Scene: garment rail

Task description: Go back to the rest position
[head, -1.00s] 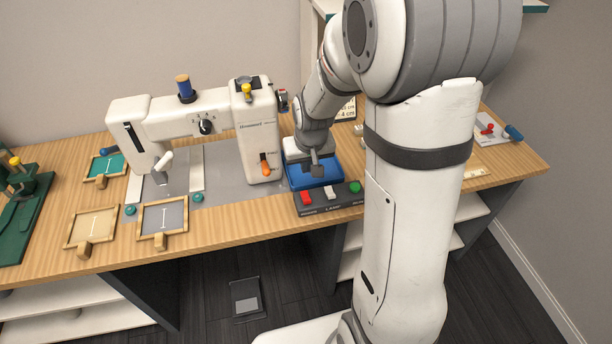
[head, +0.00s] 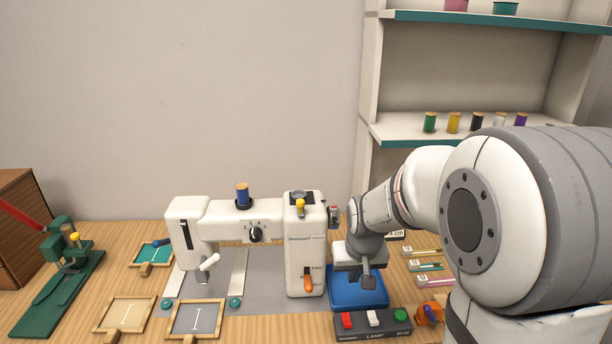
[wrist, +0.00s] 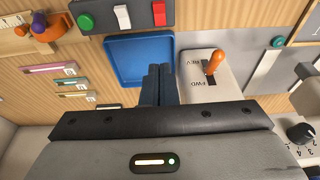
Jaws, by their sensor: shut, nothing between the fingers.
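My gripper (head: 368,276) hangs over the blue tray (head: 343,301), to the right of the white sewing machine (head: 303,250). Its two dark fingers are together with nothing between them, as the wrist view also shows (wrist: 159,72). The blue tray in the wrist view (wrist: 125,58) looks empty where it is visible; the fingers hide part of it. The orange lever (wrist: 216,60) sits by REV and FWD marks, to the right of the fingers in the wrist view.
A switch box (head: 372,323) with red, white and green buttons stands in front of the tray. Wooden frames (head: 195,320) lie left of it. A green clamp stand (head: 62,280) is at far left. Shelves with thread spools (head: 453,123) rise behind my arm.

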